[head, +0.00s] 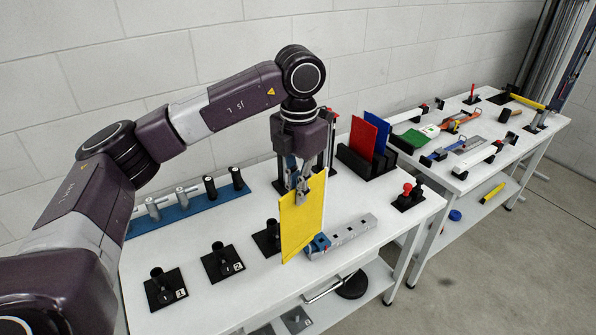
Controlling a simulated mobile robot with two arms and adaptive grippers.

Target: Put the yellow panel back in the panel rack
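The yellow panel (302,225) stands upright over the front part of the near white table. My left gripper (302,192) points down and is shut on its top edge. Whether the panel's lower edge touches the table or a grey block I cannot tell. The black panel rack (368,165) stands behind and to the right of the panel, near the table's right end. It holds a red panel (363,138) and a blue panel (378,130), both upright. My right gripper is not in view.
A grey block with holes (350,234) lies just right of the yellow panel. Numbered black stands (222,264) line the table's front left. A blue holder with cylinders (190,208) is behind them. A red-topped item (407,190) stands at the right edge.

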